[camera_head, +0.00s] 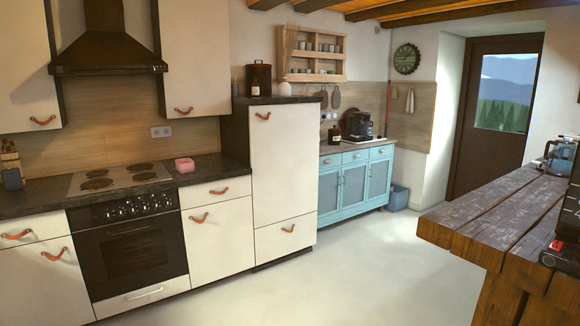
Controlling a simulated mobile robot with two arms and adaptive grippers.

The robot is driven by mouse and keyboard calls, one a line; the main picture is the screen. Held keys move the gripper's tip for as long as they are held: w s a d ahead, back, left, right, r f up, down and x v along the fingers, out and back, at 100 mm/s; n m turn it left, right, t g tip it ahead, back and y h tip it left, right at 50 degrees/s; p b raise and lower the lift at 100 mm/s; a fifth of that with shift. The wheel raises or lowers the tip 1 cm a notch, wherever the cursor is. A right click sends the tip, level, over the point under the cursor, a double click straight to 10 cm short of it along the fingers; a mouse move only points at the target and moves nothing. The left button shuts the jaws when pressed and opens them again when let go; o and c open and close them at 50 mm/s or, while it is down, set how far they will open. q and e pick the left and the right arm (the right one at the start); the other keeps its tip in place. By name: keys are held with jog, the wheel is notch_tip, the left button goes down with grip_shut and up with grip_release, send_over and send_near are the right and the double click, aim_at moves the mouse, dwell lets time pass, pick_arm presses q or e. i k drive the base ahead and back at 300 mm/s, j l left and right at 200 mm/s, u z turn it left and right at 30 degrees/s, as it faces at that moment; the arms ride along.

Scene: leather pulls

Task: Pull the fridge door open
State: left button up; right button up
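The fridge is likely the tall white unit with a dark frame in the middle of the head view. Its large upper door (283,165) looks shut, flush with the frame. A brown leather pull (262,116) sits near the door's upper left corner. Neither of my grippers shows in the head view.
An oven (130,250) and white cupboards stand left of the fridge, and a blue cabinet (342,190) right of it. The pale floor (340,270) in front is clear. A wooden table (490,215) fills the right, with dark items at its edge.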

aim_at(285, 139)
jog(key=i, duration=1.65)
